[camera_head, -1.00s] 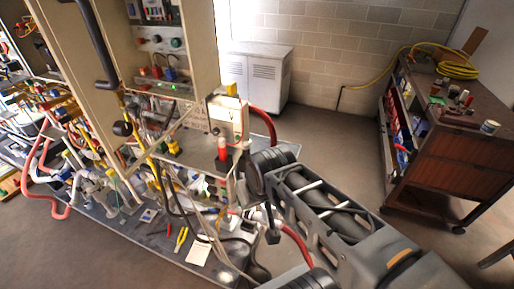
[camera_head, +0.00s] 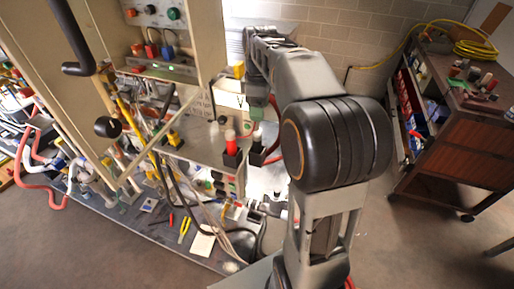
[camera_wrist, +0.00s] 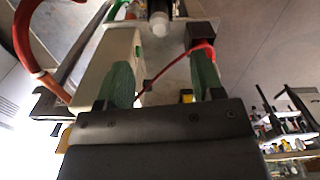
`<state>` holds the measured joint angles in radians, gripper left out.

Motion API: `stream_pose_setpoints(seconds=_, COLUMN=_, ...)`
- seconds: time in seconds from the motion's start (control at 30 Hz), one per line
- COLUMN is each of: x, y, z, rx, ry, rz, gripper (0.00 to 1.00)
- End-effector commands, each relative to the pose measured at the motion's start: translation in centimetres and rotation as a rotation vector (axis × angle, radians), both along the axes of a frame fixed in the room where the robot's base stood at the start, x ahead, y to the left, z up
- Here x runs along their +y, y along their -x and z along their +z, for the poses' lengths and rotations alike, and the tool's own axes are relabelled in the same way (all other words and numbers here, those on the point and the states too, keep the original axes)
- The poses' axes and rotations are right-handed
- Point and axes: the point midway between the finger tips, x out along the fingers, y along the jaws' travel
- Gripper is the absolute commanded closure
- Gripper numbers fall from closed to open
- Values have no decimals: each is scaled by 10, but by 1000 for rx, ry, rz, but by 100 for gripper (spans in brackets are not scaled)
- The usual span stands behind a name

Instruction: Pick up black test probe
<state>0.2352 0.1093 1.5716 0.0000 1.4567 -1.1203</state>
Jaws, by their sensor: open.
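My gripper (camera_wrist: 163,78) is open in the wrist view, its two green fingers apart. A thin red lead (camera_wrist: 165,68) with a small dark end crosses the gap between them; it is not gripped. A black block (camera_wrist: 202,38) with a red cable is just beyond the right finger. In the head view, two black blocks stand side by side, the left one (camera_head: 232,158) with a red top and the right one (camera_head: 258,157) beside a red cable. My gripper is above and behind them, partly hidden by my arm. I cannot tell for certain which dark piece is the black test probe.
A pale box (camera_wrist: 103,65) is close to the left finger. The crowded bench (camera_head: 150,222) holds cables, pliers and a paper. A tall panel (camera_head: 115,60) rises at left. A brown cabinet (camera_head: 455,155) is at right, with open floor before it.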

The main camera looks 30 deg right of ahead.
Motion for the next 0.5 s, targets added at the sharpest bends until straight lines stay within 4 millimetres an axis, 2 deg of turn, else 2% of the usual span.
stream_pose_setpoints(seconds=0.3, x=0, y=-2, z=-55, rx=7, ry=-2, rz=15, gripper=39)
stream_pose_setpoints(seconds=0.5, x=0, y=-2, z=-74, rx=5, ry=-2, rz=14, gripper=39)
